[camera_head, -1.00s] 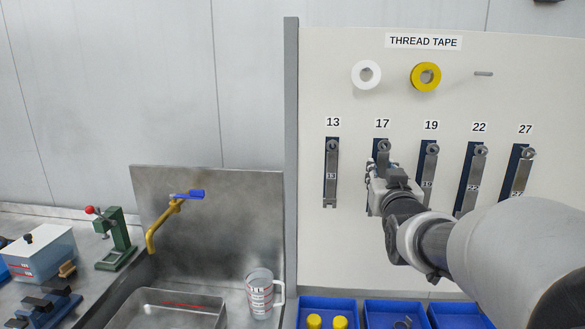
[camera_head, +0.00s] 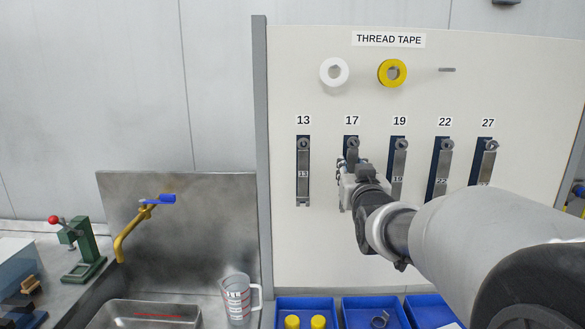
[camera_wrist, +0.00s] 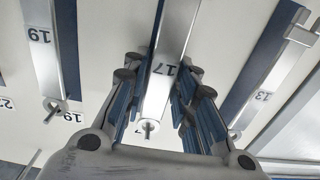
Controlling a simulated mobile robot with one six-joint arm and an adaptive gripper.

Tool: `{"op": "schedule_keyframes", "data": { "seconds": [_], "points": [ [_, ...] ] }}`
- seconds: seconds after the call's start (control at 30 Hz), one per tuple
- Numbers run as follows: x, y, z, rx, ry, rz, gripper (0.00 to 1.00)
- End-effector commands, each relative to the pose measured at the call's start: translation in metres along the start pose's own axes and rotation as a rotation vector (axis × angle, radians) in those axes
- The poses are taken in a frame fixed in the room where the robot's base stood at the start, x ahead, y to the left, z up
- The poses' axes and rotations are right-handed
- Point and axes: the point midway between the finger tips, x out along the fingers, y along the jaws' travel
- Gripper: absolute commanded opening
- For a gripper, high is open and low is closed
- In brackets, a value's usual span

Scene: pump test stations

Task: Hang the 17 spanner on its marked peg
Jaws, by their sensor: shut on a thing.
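The 17 spanner (camera_head: 352,144) is a grey metal bar, upright against the board at the dark blue marking under the label 17 (camera_head: 351,120). My gripper (camera_head: 347,170) is shut on its shaft below the ring end and hides most of the lower part in the head view. In the upside-down wrist view, the spanner (camera_wrist: 163,92) lies between the two fingers of my gripper (camera_wrist: 160,80), its 17 tag facing me. A peg tip shows in the hole of its ring end. How far the ring sits along the peg cannot be told.
Spanners 13 (camera_head: 303,172), 19 (camera_head: 398,165), 22 (camera_head: 441,170) and 27 (camera_head: 485,160) hang on either side, close to my gripper. Tape rolls, white (camera_head: 334,72) and yellow (camera_head: 392,73), hang above. Blue bins (camera_head: 375,312) stand below. A sink and a measuring jug (camera_head: 238,298) are left.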

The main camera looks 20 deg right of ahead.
Motion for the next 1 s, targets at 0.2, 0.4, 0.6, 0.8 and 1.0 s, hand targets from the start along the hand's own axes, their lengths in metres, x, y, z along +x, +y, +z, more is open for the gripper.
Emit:
{"op": "schedule_keyframes", "data": {
  "seconds": [0.2, 0.4, 0.6, 0.8, 1.0],
  "points": [
    [0.0, 0.0, 0.0, 0.0, 0.001, 0.0, 0.38],
    [0.0, 0.0, 0.0, 0.0, 0.0, 0.0, 0.49],
    [0.0, 0.0, 0.0, 0.0, 0.0, 0.0, 0.49],
    [-0.009, 0.0, -0.001, 0.0, 0.0, 0.0, 0.49],
    [-0.048, 0.0, -0.002, -0.001, 0.003, 0.0, 0.49]
  ]
}}
